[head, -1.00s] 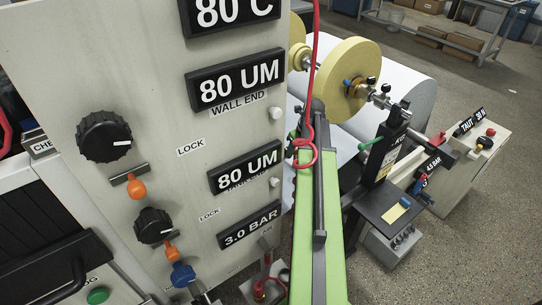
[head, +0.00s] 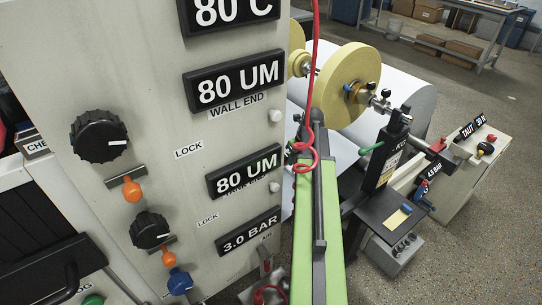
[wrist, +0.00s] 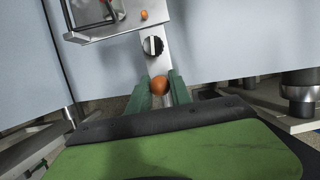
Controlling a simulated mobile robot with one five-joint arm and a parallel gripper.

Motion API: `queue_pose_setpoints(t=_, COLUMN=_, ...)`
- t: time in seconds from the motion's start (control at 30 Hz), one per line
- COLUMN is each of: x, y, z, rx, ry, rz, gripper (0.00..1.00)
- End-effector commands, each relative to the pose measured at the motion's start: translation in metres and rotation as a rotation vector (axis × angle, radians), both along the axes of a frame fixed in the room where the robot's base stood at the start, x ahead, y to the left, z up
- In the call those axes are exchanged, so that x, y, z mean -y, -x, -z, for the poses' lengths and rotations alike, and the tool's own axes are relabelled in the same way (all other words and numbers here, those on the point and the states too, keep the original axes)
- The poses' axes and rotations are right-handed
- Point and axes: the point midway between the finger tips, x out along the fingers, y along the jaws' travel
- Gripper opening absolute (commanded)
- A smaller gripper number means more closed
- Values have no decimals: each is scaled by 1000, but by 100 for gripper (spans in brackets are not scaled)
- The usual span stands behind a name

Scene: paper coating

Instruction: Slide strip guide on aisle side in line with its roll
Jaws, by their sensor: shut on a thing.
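In the wrist view, my gripper (wrist: 161,92) has its green fingers shut on an orange ball knob (wrist: 159,85). The knob sits at the lower end of a metal bar, below a black knob (wrist: 153,46) with a white mark. I take the orange knob to be the strip guide's grip; the guide itself is not clear. In the head view, my green arm reaches away beside the panel, and its gripper and the guide are hidden. The near yellow strip roll (head: 347,85) is upright on its shaft. I cannot tell whether guide and roll line up.
The control panel (head: 150,60) with its displays stands close on the left of my arm. A black post (head: 385,150) and a grey box (head: 390,252) stand on the right. Pale web (wrist: 230,45) hangs beyond my gripper. Floor is open at the far right.

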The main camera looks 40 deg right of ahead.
Motion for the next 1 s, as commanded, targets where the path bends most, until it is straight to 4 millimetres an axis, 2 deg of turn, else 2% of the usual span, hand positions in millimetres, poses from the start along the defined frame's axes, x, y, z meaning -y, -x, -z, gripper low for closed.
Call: queue_pose_setpoints(t=1.0, x=-3, y=31, z=0, rx=-2, ry=0, rz=0, gripper=0)
